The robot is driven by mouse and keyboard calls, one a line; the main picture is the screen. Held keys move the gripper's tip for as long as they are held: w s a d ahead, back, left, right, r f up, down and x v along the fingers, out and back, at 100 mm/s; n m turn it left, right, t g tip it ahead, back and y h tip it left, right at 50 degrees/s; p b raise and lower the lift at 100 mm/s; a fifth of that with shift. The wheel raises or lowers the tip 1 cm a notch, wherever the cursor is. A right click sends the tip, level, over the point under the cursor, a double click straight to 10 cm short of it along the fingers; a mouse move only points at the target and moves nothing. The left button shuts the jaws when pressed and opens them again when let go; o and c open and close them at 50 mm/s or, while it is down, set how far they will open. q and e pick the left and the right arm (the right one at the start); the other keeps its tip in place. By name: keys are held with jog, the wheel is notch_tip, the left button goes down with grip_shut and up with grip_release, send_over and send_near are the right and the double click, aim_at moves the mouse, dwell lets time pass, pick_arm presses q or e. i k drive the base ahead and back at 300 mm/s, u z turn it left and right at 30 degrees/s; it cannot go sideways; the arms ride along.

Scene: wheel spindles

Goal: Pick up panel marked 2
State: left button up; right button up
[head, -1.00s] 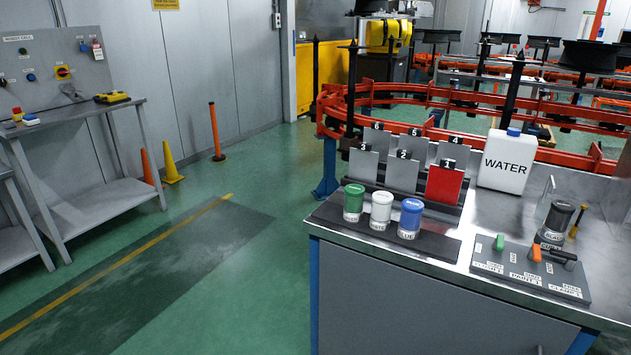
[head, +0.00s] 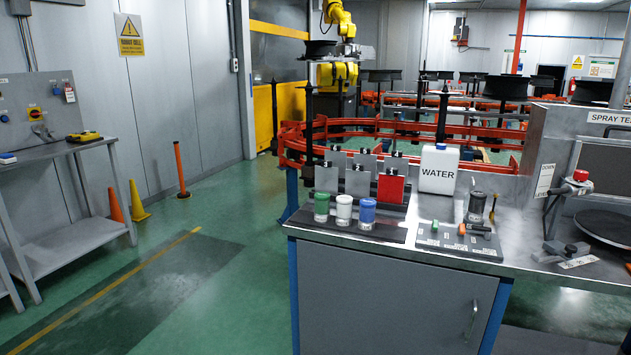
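Small panels stand in a rack on the metal workbench (head: 420,205), in two rows. The number tags are too small to read now, but in the earlier head view the middle panel of the front row carries the 2. That panel 2 (head: 358,184) is plain grey and upright. A grey panel (head: 326,179) stands to its left and a red panel (head: 391,189) to its right. Several grey panels stand behind, partly hidden. The lower edge of panel 2 is partly behind the jars. Neither of my grippers is in view.
Green (head: 321,207), white (head: 344,210) and blue (head: 367,214) jars stand in front of the panels. An orange rail runs behind.

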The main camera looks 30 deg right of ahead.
aim_at(357, 180)
jog(key=u, duration=0.4)
jog(key=i, duration=1.5)
jog(key=z, duration=0.95)
jog(key=i, duration=0.9)
jog(key=z, duration=1.05)
